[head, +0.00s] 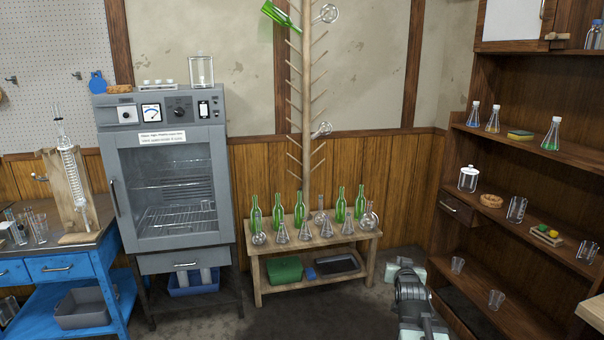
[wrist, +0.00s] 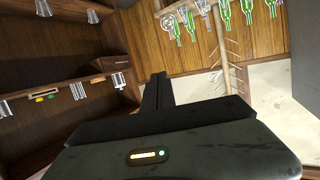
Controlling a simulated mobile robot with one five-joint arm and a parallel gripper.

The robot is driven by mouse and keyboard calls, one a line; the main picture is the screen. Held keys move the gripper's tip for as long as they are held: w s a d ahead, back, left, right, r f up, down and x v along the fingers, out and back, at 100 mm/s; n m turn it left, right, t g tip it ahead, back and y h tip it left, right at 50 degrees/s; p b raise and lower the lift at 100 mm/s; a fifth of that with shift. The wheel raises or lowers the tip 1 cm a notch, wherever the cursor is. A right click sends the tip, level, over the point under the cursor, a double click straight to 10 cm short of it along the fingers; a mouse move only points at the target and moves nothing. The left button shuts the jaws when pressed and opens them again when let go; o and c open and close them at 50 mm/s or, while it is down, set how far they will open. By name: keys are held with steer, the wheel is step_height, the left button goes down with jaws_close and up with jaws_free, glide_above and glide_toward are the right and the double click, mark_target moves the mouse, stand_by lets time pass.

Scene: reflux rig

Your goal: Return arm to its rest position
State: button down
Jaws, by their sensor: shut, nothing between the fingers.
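My gripper (wrist: 157,92) shows in the wrist view as dark fingers pressed together, with nothing between them. In the head view my arm (head: 410,295) is at the lower right, in front of the floor between the low wooden bench (head: 330,243) and the wooden shelf unit (head: 480,225). My gripper's fingertips cannot be made out clearly there. The wrist view is tilted, with the shelves at left and the bottles at top. My gripper touches nothing that I can see.
Green bottles (head: 341,205) and glass flasks stand on the low bench, below a peg drying rack (head: 306,100). A grey oven (head: 170,180) and a blue workbench (head: 65,268) with glassware (head: 74,185) are at left. Shelves at right hold flasks and beakers. Some floor (head: 300,315) in front is clear.

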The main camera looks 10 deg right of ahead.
steer(key=s+a+f+n+g+y, duration=0.25)
steer(key=a+f, duration=0.35)
steer(key=a, duration=0.5)
steer(key=s+a+f+n+g+y, duration=0.15)
steer(key=s+a+f+g, duration=0.35)
steer(key=a, duration=0.6)
steer(key=s+a+f+g, duration=0.2)
steer(key=s+f+g, duration=0.4)
steer(key=s, duration=0.5)
step_height(320, 180, up, 17)
steer(key=p, duration=1.6)
steer(key=shift+s+d+f+y, duration=0.2)
steer(key=shift+s+y, duration=0.2)
steer(key=shift+s, duration=0.05)
